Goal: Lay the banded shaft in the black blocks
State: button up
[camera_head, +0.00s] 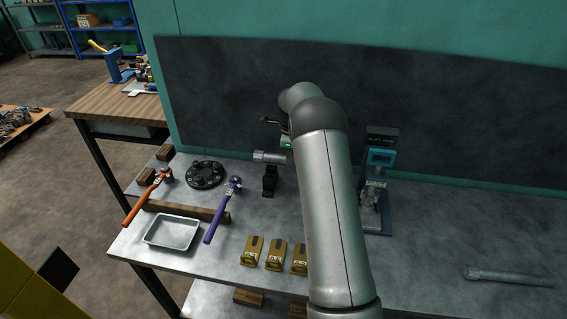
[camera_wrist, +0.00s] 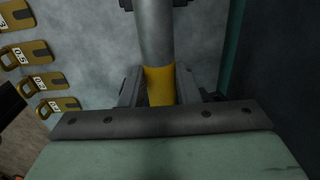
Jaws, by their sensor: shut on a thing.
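The banded shaft is a grey rod with a yellow band (camera_wrist: 160,86) in the wrist view. My gripper (camera_wrist: 160,90) is shut on it at the band, one finger on each side. In the head view the shaft's grey end (camera_head: 268,156) sticks out left of my arm, level with or above one upright black block (camera_head: 269,182). Dark parts of a block (camera_wrist: 126,4) show on both sides of the shaft at the wrist view's top edge. I cannot tell whether the shaft touches it. My arm hides the gripper and any second block in the head view.
Yellow numbered plates (camera_head: 251,250) stand at the table's front; several show in the wrist view (camera_wrist: 24,54). A teal-and-grey device (camera_head: 378,185) stands right of my arm. A tray (camera_head: 172,232), hammers (camera_head: 222,210) and black disc (camera_head: 205,174) lie left.

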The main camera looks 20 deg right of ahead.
jog(key=shift+f+b, duration=1.4)
jog(key=shift+f, duration=1.75)
grip_shut()
jog(key=shift+s+a+f+b, duration=0.1)
jog(key=shift+a+f+b, duration=0.1)
jog(key=shift+f+b, duration=0.1)
jog(key=o, duration=1.2)
grip_release()
jog(key=shift+a, duration=0.1)
jog(key=shift+c, duration=0.2)
notch_tip(320, 180, up, 18)
jog(key=b, duration=0.2)
jog(key=shift+f, duration=0.15)
